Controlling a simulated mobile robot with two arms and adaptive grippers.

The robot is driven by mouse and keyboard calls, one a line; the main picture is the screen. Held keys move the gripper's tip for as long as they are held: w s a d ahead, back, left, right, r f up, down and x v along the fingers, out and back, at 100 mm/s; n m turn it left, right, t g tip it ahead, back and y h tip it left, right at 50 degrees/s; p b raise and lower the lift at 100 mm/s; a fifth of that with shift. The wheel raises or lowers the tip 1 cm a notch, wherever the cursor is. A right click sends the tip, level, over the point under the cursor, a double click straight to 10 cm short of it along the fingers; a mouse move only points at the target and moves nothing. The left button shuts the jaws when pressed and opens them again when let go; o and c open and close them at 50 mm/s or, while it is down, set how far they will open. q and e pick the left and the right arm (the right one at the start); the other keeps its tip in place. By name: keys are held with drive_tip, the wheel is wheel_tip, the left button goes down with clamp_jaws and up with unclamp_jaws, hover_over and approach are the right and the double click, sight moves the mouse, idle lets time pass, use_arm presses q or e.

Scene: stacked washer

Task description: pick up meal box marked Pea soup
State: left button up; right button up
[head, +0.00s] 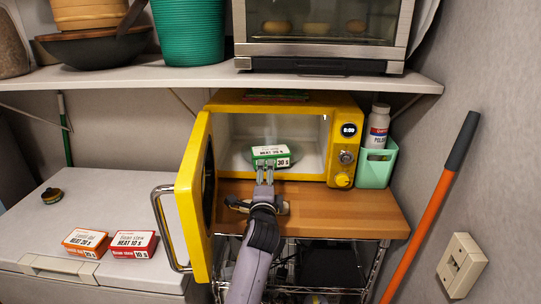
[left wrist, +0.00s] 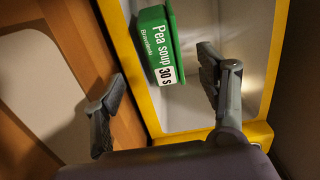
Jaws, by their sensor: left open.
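The green and white Pea soup meal box (head: 270,155) sits inside the open yellow microwave (head: 335,107), near its front. My left gripper (head: 265,172) is at the microwave's mouth, just in front of the box. In the left wrist view the left gripper (left wrist: 160,78) has its fingers spread wide, with the box ahead between them and nothing held. The box's far side is hidden. My right gripper is not in view.
The microwave door (head: 197,195) stands open on the left, close to my arm. A mint holder (head: 377,166) with a white bottle (head: 378,127) is at right. Two other meal boxes, orange (head: 86,243) and red (head: 133,245), lie on the white lid (head: 60,215). A shelf (head: 190,78) hangs above.

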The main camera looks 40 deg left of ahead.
sight(271, 157)
use_arm(q)
drive_tip(key=x, duration=0.2)
drive_tip(key=p+x, duration=0.1)
drive_tip(key=x, duration=0.2)
drive_tip(key=shift+w+r, duration=0.15)
drive_tip(key=shift+r, duration=0.05)
drive_tip(key=shift+w+a+f+p, duration=0.1)
drive_tip(key=shift+w+a+p, duration=0.25)
drive_tip(key=shift+w, duration=0.15)
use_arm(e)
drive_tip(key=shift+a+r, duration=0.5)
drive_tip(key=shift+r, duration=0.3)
use_arm(q)
drive_tip(key=shift+c, duration=0.2)
drive_tip(key=c, duration=1.4)
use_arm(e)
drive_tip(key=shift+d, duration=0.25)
